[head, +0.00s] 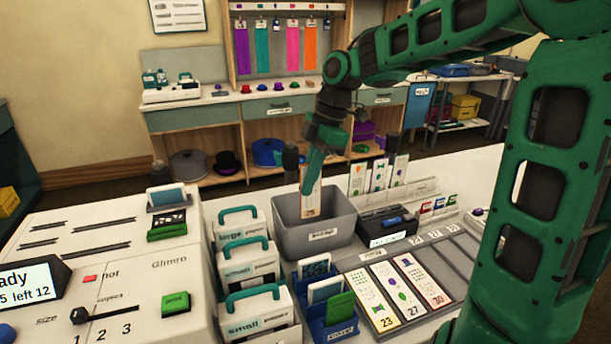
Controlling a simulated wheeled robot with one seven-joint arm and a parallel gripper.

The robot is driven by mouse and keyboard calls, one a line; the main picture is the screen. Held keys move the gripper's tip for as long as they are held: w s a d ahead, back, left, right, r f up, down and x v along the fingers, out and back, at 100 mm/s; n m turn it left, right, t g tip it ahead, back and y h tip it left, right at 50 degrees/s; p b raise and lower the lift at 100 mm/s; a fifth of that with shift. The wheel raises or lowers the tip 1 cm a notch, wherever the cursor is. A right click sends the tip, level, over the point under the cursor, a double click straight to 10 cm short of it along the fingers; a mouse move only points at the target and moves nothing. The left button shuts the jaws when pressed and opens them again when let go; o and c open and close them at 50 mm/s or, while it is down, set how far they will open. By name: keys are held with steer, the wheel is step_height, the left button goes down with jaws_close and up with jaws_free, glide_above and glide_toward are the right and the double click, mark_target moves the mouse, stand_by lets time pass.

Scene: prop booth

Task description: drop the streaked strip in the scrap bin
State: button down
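A pale strip (311,196) with an orange edge and a number near its lower end hangs upright from my gripper (315,170). The gripper points down and looks shut on the strip's upper end. The strip's lower part is over or inside the opening of a grey bin (332,236), which has a small label on its front. I cannot tell whether the strip touches the bin. Streaks on the strip are too small to make out.
Numbered strips (395,283) lie in slots right of the bin. More strips (378,175) stand upright behind a black box (388,226). Boxes with green handles (245,262) stand to the left, and a blue holder (333,312) with cards stands in front.

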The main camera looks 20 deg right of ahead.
steer(key=shift+f, duration=0.1)
steer(key=c, duration=1.9)
jaws_free()
steer(key=shift+c, duration=0.2)
steer(key=v, duration=1)
steer(key=shift+w+r, duration=0.15)
steer(key=shift+r, duration=0.05)
steer(key=shift+d, duration=0.1)
